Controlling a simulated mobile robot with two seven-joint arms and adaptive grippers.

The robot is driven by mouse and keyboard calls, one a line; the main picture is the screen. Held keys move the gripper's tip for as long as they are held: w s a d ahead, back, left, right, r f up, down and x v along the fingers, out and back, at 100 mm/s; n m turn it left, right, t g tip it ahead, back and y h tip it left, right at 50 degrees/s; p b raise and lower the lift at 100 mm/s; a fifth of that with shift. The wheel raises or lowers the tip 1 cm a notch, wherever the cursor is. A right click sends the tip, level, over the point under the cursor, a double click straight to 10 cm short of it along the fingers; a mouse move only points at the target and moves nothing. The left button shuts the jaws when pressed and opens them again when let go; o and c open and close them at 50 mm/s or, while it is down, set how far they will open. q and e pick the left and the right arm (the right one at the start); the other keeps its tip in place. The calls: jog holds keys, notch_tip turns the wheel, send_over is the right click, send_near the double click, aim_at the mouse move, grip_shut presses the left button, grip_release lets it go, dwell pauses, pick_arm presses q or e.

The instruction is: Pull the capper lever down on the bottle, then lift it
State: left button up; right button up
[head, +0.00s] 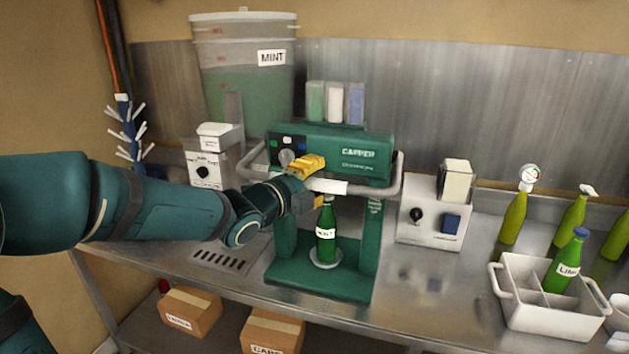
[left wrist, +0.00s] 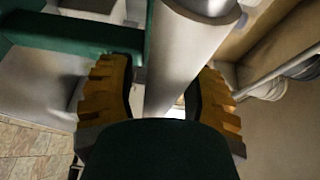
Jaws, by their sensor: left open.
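The green capper (head: 340,153) stands on the steel bench. Its lever (head: 398,172) is a grey bent bar across the front, with a white grip (head: 328,186) in the middle, at about the height of the capper's head. A green bottle (head: 326,232) with a white label stands upright on the round seat below; its top is near the lever. My left gripper (head: 314,184) has its yellow fingers apart, above and below the lever's left-middle part. In the left wrist view the grey bar (left wrist: 184,55) passes between the spread fingers; contact cannot be told. My right gripper is not in view.
A white crate (head: 548,315) holding a LIME bottle (head: 566,262) stands at the right front. A white box with a knob (head: 432,222) stands right of the capper. Several yellow-green bottles stand farther right. A MINT bucket (head: 245,75) stands behind.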

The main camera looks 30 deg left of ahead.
pick_arm(q)
grip_shut()
jog(key=shift+w+f, duration=0.1)
jog(key=shift+w, duration=0.05)
